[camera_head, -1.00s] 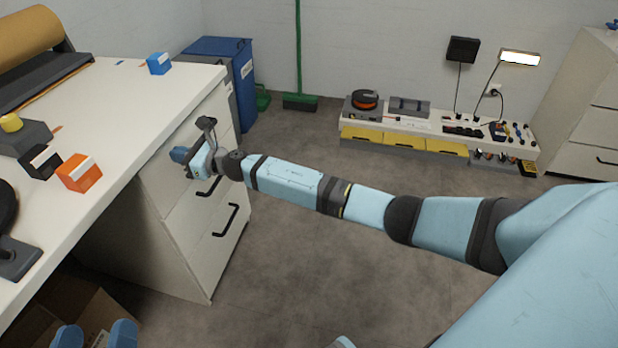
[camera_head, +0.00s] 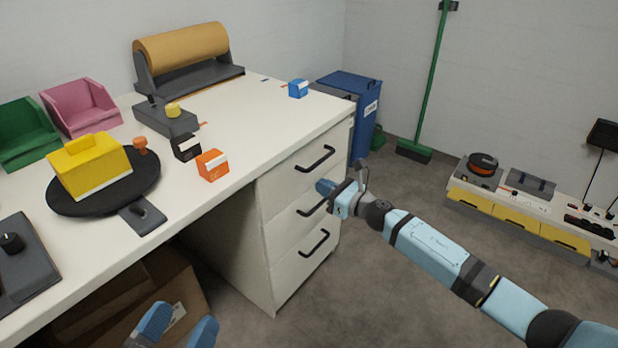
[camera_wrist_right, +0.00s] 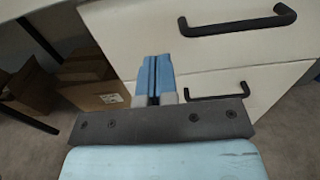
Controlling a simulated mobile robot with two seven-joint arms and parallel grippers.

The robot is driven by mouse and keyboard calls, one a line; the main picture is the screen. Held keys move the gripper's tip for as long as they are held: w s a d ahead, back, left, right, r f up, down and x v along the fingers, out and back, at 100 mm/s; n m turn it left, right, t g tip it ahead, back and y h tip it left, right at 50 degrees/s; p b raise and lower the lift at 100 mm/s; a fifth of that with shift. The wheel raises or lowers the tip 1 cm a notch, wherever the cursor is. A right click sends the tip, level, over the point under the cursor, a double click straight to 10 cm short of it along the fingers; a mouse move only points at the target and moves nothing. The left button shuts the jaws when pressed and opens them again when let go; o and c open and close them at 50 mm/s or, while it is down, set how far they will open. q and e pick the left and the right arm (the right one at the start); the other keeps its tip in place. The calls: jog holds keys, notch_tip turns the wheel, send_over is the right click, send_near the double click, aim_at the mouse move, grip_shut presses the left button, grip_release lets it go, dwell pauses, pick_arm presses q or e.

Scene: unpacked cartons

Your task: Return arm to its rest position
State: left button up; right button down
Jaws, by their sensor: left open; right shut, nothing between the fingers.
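My right arm reaches in from the lower right of the head view. Its gripper (camera_head: 326,188) is in front of the white drawer unit (camera_head: 268,262), by the middle drawer handle; I cannot tell there whether it touches. In the right wrist view the right gripper's blue fingers (camera_wrist_right: 157,78) are together with nothing between them, below the upper black handle (camera_wrist_right: 238,24). My left gripper (camera_head: 180,330) shows only its two blue fingertips at the bottom of the head view. They are apart and empty, in front of a cardboard box.
The white table (camera_head: 262,110) holds a yellow box (camera_head: 90,168) on a black turntable, plus orange (camera_head: 212,165), black (camera_head: 186,147) and blue (camera_head: 298,88) small boxes. A cardboard box (camera_head: 190,290) lies under the table. A blue bin (camera_head: 352,95) stands behind the drawers.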

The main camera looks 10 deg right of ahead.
pick_arm(q)
jog(key=s+a+r+g+y+p, duration=0.4)
jog(key=a+r+p, duration=0.4)
jog(key=p, duration=3.1)
jog(key=shift+r+g+y, duration=0.2)
jog(key=shift+g+y, duration=0.7)
jog(key=shift+y, duration=0.2)
pick_arm(e)
jog(key=s+r+n+g+h, duration=0.1)
jog(key=s+r+n+h, duration=0.2)
jog(key=s+r+n, duration=0.3)
jog(key=s+d+r+n+h, duration=0.1)
jog(key=s+r+n, duration=0.5)
jog(key=s+n, duration=0.8)
jog(key=s+d+r+n+g+h, duration=0.1)
jog(key=s+r+n+h, duration=0.3)
jog(key=s+n, duration=0.7)
jog(key=s+r, duration=0.2)
jog(key=s, duration=0.7)
jog(key=shift+s+d+r+g+h, duration=0.2)
jog(key=shift+r+g+h, duration=0.1)
jog(key=shift+r, duration=0.1)
